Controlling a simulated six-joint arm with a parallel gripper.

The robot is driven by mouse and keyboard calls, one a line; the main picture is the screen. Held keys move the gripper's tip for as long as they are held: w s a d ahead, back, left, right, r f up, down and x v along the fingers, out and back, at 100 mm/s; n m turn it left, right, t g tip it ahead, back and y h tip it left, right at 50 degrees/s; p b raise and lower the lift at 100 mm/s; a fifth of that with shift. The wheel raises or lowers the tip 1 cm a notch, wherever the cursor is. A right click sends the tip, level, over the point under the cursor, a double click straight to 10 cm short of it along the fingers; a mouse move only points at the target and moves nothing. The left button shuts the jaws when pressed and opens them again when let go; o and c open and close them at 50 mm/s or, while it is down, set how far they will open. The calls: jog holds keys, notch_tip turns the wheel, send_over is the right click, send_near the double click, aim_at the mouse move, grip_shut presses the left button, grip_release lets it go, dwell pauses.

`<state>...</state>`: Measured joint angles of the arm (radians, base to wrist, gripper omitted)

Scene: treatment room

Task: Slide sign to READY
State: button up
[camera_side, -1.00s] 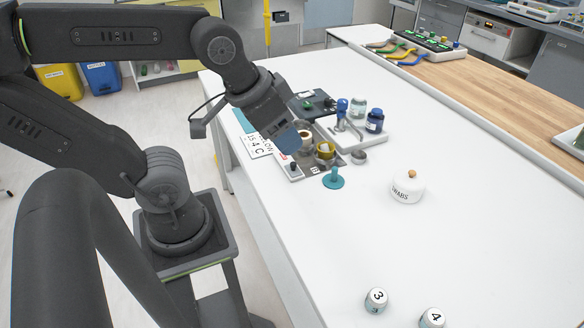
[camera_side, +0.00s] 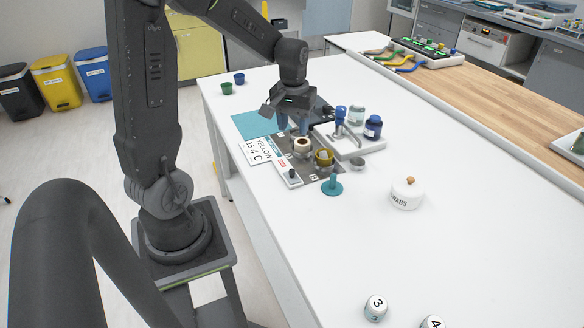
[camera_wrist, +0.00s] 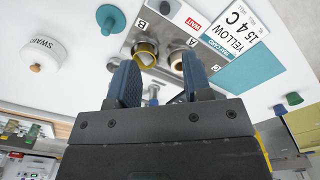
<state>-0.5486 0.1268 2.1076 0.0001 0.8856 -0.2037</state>
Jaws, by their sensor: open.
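The sliding sign is a narrow light strip (camera_side: 286,168) on the near-left edge of the grey station plate (camera_side: 309,177). A small dark knob (camera_side: 292,174) stands at its front end. A red WAIT label shows in the wrist view (camera_wrist: 193,23), and a blue label with unclear text (camera_wrist: 211,42) lies beside it. The knob also shows near the top edge there (camera_wrist: 165,7). My gripper (camera_side: 293,124) is open and empty, pointing down above the plate's back part, behind the knob and apart from it. Its two blue fingers show in the wrist view (camera_wrist: 160,78).
A white-rimmed roll (camera_side: 302,143) and a yellow roll (camera_side: 323,155) sit on the plate. Around it are a YELLOW 15 4 C card (camera_side: 254,152), a teal stand (camera_side: 333,186), a blue-capped bottle (camera_side: 373,127) and a swab jar (camera_side: 407,195). The front table is mostly clear.

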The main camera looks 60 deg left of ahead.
aim_at(292, 170)
jog(key=f, duration=0.9)
jog(key=a+f, duration=0.1)
jog(key=f, duration=0.4)
jog(key=shift+f, duration=0.35)
grip_shut()
